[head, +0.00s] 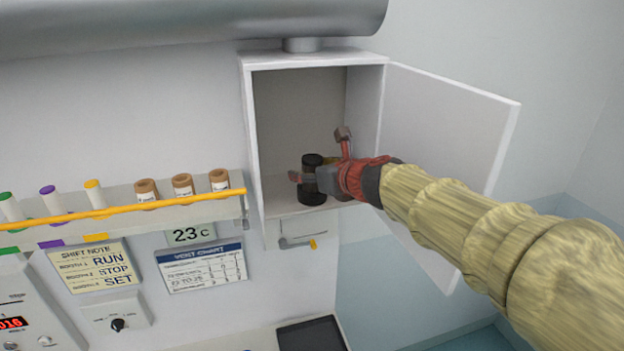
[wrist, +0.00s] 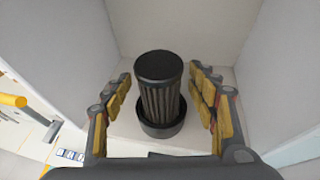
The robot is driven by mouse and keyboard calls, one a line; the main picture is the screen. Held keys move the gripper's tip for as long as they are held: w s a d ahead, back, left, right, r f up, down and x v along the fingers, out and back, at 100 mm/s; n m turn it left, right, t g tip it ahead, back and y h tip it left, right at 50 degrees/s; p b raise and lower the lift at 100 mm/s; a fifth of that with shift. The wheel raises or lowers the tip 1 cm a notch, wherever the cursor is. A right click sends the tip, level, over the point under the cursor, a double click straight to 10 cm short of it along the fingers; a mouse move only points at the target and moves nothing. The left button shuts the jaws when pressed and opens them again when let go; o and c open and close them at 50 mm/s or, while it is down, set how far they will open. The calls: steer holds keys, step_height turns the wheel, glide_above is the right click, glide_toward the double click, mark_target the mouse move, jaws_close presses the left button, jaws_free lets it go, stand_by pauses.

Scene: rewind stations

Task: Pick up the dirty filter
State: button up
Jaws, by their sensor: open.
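The dirty filter (wrist: 160,100) is a dark, pleated cylinder with a black cap and a wider black base. It stands upright inside an open white wall cabinet (head: 316,64). In the head view the filter (head: 312,180) is near the cabinet's front and partly hidden by my gripper (head: 318,165). In the wrist view my gripper (wrist: 166,105) is open, with one finger on each side of the filter. Gaps show between the fingers and the filter, so it is not gripped.
The cabinet door (head: 440,130) stands open on the right, behind my arm. A shelf with a yellow rail (head: 130,208) on the left holds several brown-capped jars and coloured-cap tubes. A small bracket with a yellow tip (head: 300,241) hangs below the cabinet.

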steer(key=shift+s, duration=0.1)
steer(key=shift+c, duration=0.2)
steer(key=c, duration=1.3)
